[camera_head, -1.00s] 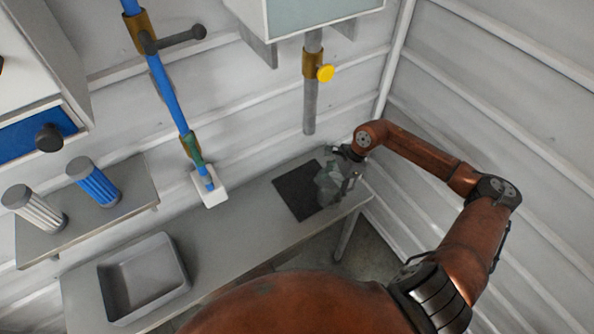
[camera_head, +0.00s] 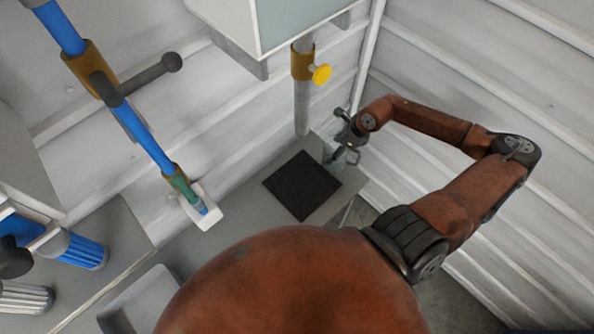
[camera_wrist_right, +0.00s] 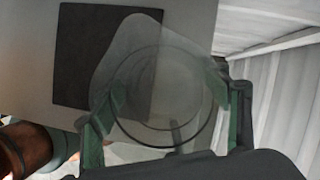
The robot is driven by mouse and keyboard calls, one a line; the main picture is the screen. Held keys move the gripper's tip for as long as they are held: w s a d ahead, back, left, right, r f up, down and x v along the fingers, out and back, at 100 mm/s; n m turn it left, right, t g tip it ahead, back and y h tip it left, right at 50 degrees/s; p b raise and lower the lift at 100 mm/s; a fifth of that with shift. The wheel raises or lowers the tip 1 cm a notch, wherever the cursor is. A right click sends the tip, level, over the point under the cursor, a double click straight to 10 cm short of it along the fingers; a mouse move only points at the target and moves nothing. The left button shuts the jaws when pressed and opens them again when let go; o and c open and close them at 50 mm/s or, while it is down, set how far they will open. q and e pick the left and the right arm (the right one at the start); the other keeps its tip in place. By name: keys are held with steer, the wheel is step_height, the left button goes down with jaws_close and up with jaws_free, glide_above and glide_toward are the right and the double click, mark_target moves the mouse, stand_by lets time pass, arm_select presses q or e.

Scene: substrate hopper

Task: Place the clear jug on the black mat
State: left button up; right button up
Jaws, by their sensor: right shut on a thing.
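The clear jug (camera_head: 331,150) is a see-through grey vessel, seen beyond the black mat's far right corner in the head view. My right gripper (camera_head: 346,152) is shut on it. In the right wrist view the jug (camera_wrist_right: 165,60) sits between the two fingers of the gripper (camera_wrist_right: 165,92) and overlaps part of the mat (camera_wrist_right: 82,55). The black mat (camera_head: 302,186) is a flat dark square on the grey bench, with nothing on it in the head view. I cannot tell how high the jug is above the bench. My left gripper is not in view.
A pipe with a yellow knob (camera_head: 321,74) hangs behind the mat, below a wall cabinet (camera_head: 268,25). A blue pipe (camera_head: 147,143) ends at a white block (camera_head: 207,214) left of the mat. A grey bin (camera_head: 150,300) stands at lower left. Corrugated wall (camera_head: 470,70) is close at right.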

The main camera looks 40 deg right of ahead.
steer(key=shift+w+a+f+p, duration=0.4)
steer(key=shift+a+f, duration=0.2)
steer(key=shift+a, duration=1.75)
steer(key=shift+w+a+f+p, duration=0.35)
steer(key=shift+w+a+f, duration=0.2)
steer(key=shift+a, duration=1.75)
steer(key=shift+w+a+f+p, duration=0.4)
steer(key=shift+a+f, duration=0.2)
steer(key=shift+a, duration=1.75)
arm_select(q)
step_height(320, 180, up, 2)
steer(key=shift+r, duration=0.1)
arm_select(e)
steer(key=o, duration=0.8)
steer(key=shift+f, duration=0.1)
steer(key=o, duration=0.4)
steer(key=shift+o, duration=0.2)
